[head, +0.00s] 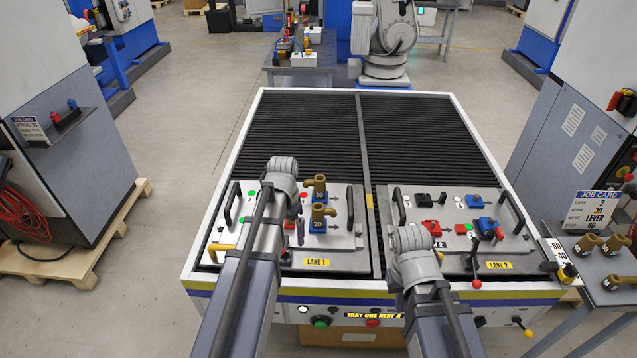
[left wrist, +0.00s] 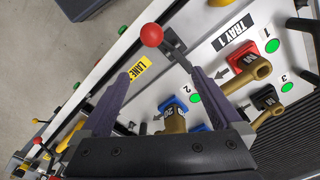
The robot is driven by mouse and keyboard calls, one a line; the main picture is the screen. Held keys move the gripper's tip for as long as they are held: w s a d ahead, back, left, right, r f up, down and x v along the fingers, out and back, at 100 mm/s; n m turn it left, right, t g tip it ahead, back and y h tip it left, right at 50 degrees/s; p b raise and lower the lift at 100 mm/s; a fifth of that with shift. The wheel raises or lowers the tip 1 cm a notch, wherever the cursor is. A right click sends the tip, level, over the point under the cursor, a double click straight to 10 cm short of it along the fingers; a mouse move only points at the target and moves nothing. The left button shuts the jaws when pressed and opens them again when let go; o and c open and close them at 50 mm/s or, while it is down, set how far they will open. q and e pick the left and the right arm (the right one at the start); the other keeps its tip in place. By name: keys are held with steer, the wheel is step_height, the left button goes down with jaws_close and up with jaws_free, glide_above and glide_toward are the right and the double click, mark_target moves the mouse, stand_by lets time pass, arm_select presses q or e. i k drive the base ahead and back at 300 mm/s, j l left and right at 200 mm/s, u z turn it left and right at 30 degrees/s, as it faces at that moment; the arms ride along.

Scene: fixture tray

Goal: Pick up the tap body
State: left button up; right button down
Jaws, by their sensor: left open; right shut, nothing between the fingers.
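In the left wrist view my left gripper (left wrist: 160,75) is open and empty. My right gripper (head: 440,257) is over lane 2, shut and empty.
A red-knobbed lever (left wrist: 151,35) stands close to the left fingertips. The lane 2 tray (head: 505,243) holds black, red and blue parts. Several brass bodies (head: 588,243) lie on the right side table. The ribbed conveyor (head: 300,125) behind the trays is clear.

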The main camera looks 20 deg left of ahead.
mark_target(318, 182)
steer(key=i, duration=0.95)
